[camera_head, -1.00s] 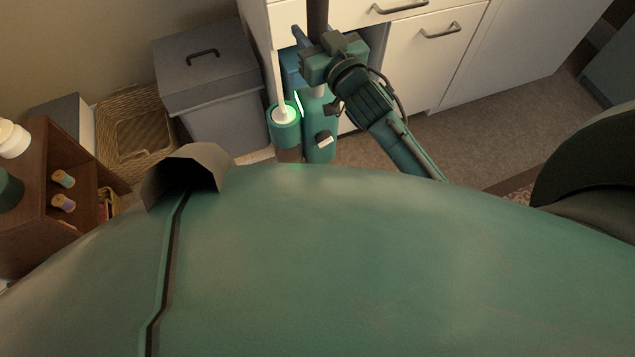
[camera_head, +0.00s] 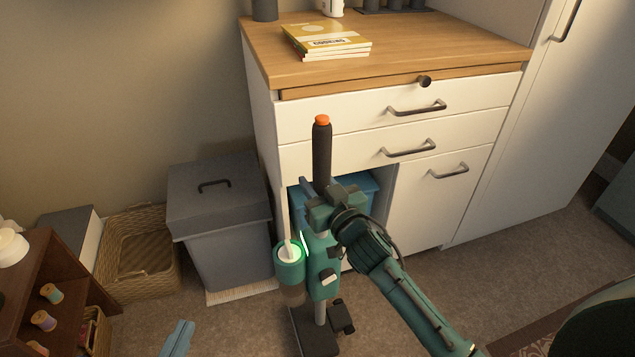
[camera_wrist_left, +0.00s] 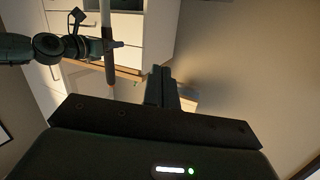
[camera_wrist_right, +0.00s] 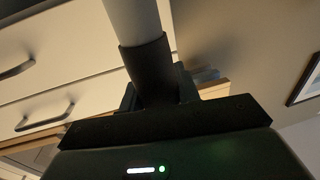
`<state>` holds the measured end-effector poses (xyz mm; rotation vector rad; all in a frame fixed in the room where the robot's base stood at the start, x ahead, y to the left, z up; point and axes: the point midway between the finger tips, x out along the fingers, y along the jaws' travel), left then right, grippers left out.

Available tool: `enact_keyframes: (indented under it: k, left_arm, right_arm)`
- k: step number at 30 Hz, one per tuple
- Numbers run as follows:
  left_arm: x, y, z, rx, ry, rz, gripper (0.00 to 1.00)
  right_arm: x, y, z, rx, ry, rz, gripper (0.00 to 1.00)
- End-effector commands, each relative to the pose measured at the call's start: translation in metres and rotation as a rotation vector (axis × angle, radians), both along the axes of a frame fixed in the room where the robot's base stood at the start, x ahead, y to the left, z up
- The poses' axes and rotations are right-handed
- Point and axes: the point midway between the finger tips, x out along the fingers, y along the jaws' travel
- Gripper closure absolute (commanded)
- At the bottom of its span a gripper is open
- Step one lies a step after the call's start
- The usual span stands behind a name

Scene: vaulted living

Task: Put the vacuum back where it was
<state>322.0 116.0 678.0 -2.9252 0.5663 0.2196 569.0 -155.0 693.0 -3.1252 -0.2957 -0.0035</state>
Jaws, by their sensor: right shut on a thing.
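The stick vacuum (camera_head: 318,262) has a teal body, a clear-topped canister with a green glow and a dark handle tipped orange. It stands nearly upright in front of the cabinet, its dark foot (camera_head: 313,338) low at the floor; whether it touches is unclear. My right gripper (camera_head: 325,208) is shut around the lower dark handle. The handle (camera_wrist_right: 150,72) also shows between its fingers in the right wrist view. My left gripper (camera_head: 178,338) is low at the bottom left, apart from the vacuum, its fingers together and empty.
The white cabinet (camera_head: 435,215) has an open niche with a blue bin (camera_head: 352,190) behind the vacuum. A grey lidded bin (camera_head: 222,240) and a wicker basket (camera_head: 135,265) stand left. A brown shelf (camera_head: 75,285) is at the left edge.

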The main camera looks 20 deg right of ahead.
Motion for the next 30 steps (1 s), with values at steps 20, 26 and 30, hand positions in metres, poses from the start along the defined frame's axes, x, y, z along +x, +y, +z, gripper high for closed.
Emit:
enact_keyframes:
  k: [20, 26, 30]
  left_arm:
    - [0.002, -0.008, 0.004, -0.014, -0.187, -0.035, 1.00]
    - [0.002, -0.008, 0.004, -0.014, -0.187, -0.035, 1.00]
    - [0.002, -0.008, 0.004, -0.015, -0.200, -0.039, 1.00]
  right_arm:
    - [0.001, 0.001, -0.045, 0.006, -0.017, 0.003, 0.98]
    - [0.001, 0.001, -0.046, 0.005, -0.016, 0.003, 0.98]
    - [0.000, 0.000, -0.055, 0.002, -0.003, 0.000, 0.67]
